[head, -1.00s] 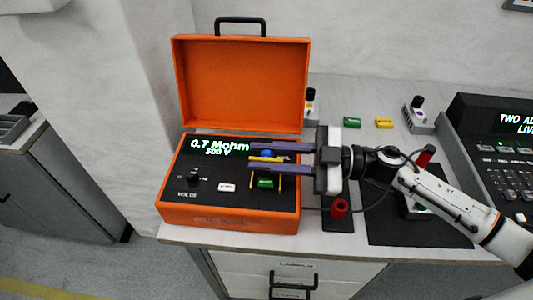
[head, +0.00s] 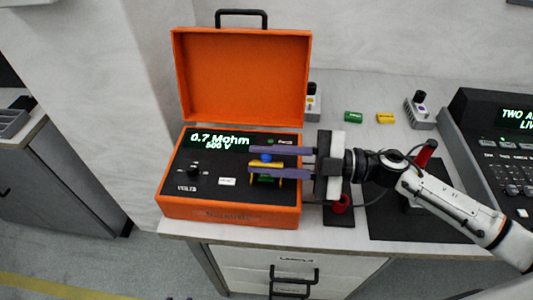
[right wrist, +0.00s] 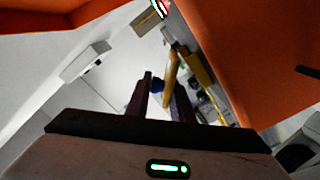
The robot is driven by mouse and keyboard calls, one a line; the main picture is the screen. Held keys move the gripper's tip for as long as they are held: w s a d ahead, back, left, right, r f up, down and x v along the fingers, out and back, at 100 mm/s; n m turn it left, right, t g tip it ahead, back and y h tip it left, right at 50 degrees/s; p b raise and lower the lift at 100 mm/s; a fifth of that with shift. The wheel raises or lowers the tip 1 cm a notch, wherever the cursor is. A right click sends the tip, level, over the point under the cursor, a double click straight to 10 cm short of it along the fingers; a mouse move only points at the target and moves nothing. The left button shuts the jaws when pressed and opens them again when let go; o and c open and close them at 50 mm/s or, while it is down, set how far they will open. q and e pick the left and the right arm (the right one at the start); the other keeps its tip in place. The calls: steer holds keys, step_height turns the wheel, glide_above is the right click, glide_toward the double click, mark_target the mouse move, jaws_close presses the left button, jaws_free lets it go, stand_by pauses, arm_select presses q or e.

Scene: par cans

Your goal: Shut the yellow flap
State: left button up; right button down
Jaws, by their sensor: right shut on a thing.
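The yellow flap (head: 272,166) is on the black panel of the orange case, at its right side, raised above a green part (head: 265,178). A blue knob (head: 265,157) is on the flap. My right gripper (head: 250,161) reaches in from the right with its purple fingers shut on the blue knob, one finger on each side. In the right wrist view the blue knob (right wrist: 157,85) is between the dark fingers, and the yellow flap (right wrist: 171,72) stands beside it. The fingers hide part of the flap in the head view.
The orange case (head: 228,215) stands at the counter's edge with its lid (head: 243,78) open behind. Right of it are a red-topped device (head: 426,153) on a black mat, green (head: 354,117) and yellow (head: 386,118) blocks, and a console (head: 500,150).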

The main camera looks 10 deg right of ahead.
steer(key=shift+s+f+n+b, duration=0.15)
steer(key=shift+n+b, duration=0.1)
steer(key=shift+n, duration=0.4)
steer(key=shift+s+n+b, duration=0.1)
steer(key=shift+n+b, duration=0.1)
steer(key=shift+n, duration=0.45)
steer(key=c, duration=1.7)
jaws_free()
steer(key=shift+s+f, duration=0.1)
steer(key=b+v, duration=0.1)
steer(key=v, duration=0.9)
steer(key=shift+d+b, duration=0.1)
steer(key=shift+b, duration=0.25)
